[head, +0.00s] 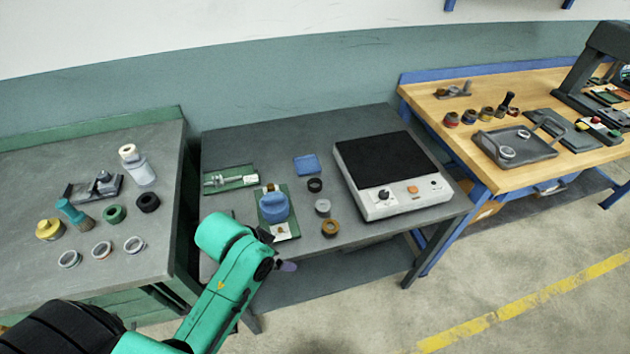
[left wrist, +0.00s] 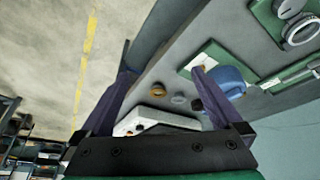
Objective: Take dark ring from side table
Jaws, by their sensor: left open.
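A black ring (head: 148,202) lies flat on the grey left table (head: 25,272), right of a green ring (head: 115,214). Another dark ring (head: 315,185) lies on the middle grey table (head: 262,140), above a grey ring (head: 322,207) and a brown ring (head: 330,227). I cannot tell which of the two dark rings is meant. My left gripper (head: 284,262) is at the front edge of the middle table, right of the left table and apart from both dark rings. The left wrist view shows its two fingers (left wrist: 160,75) spread with nothing between them. My right gripper is in neither view.
A blue object (head: 273,207) on a green mat and a white machine (head: 390,172) stand on the middle table. A gap separates these tables.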

